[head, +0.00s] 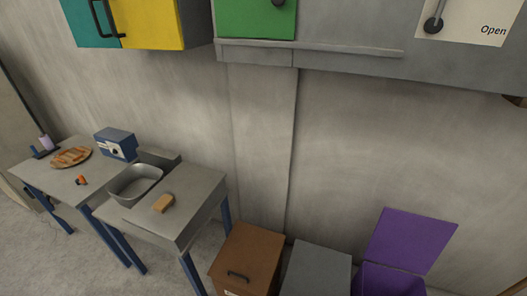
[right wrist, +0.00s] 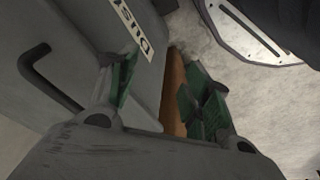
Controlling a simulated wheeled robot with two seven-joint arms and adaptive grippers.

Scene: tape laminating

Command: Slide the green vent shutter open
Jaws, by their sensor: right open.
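The green vent shutter (head: 256,20) is a flat green panel at the top of the head view, cut off by the upper edge. A dark round knob (head: 278,2) shows on it at the very top. The shutter sits on a grey rail (head: 345,48) that runs on to the right. My right gripper (right wrist: 158,78) is open with nothing between its green-padded fingers in the right wrist view. It is beside a grey surface, and no green shutter shows there. My left gripper is in neither view.
A teal and yellow cabinet (head: 150,25) hangs left of the shutter, and a white panel marked "Open" (head: 465,20) hangs right. Below are a brown bin (head: 247,255), a grey bin (head: 316,270) and an open purple bin (head: 410,240). A table with a basin (head: 135,182) stands left.

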